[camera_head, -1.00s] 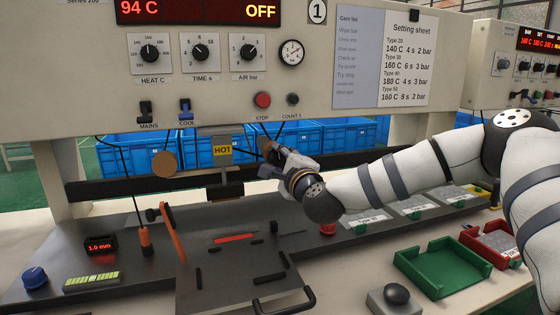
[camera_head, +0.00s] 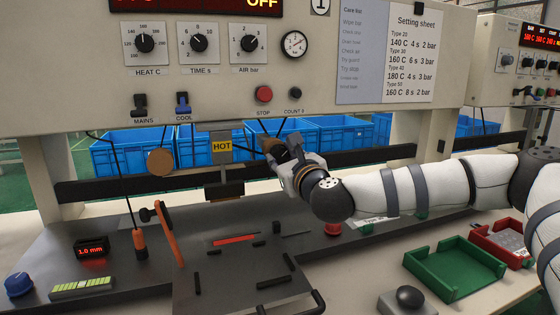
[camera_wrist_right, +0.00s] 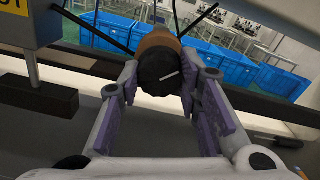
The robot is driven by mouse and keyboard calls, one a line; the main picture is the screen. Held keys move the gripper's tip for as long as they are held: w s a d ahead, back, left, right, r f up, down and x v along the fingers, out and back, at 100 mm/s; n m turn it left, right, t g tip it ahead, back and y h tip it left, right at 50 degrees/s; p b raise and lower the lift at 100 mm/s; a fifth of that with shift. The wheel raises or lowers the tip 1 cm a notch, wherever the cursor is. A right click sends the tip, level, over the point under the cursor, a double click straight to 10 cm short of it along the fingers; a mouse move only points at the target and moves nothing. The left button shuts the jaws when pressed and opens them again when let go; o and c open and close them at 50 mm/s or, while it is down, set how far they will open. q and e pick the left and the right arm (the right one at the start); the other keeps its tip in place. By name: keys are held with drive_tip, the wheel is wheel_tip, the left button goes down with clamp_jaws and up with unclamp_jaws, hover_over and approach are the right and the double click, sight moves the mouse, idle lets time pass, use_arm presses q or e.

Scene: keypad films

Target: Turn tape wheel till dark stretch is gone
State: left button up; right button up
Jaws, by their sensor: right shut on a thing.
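My right gripper (camera_head: 284,160) is at the tape wheel to the right of the yellow HOT label (camera_head: 222,146). In the right wrist view, its two fingers stand on either side of the wheel's dark round knob (camera_wrist_right: 160,74), which has a white line on its face, and are shut on it. The brown wheel (camera_wrist_right: 159,42) shows behind the knob; in the head view the gripper covers most of it. A second brown wheel (camera_head: 160,162) hangs left of the heating head. I cannot make out a dark stretch of tape. My left gripper is not in view.
The control panel (camera_head: 330,80) overhangs the wheels, and thin black cables run close to the gripper. The heating head's dark block (camera_head: 225,190) is to its left. Below are a plate with a red strip (camera_head: 234,239), a green tray (camera_head: 455,268) and a red tray (camera_head: 500,242).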

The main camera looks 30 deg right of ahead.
drive_tip(key=m+b, duration=0.2)
drive_tip(key=m, duration=0.3)
drive_tip(key=shift+f, duration=0.2)
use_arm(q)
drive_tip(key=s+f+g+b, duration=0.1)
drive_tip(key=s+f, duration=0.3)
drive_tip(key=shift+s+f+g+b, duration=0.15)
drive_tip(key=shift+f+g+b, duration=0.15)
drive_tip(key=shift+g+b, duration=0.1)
use_arm(e)
drive_tip(key=shift+r+m, duration=0.25)
drive_tip(key=shift+m, duration=1.15)
drive_tip(key=shift+r, duration=0.1)
drive_tip(key=o, duration=1.1)
drive_tip(key=shift+o, duration=0.2)
drive_tip(key=v, duration=0.7)
drive_tip(key=shift+s, duration=0.25)
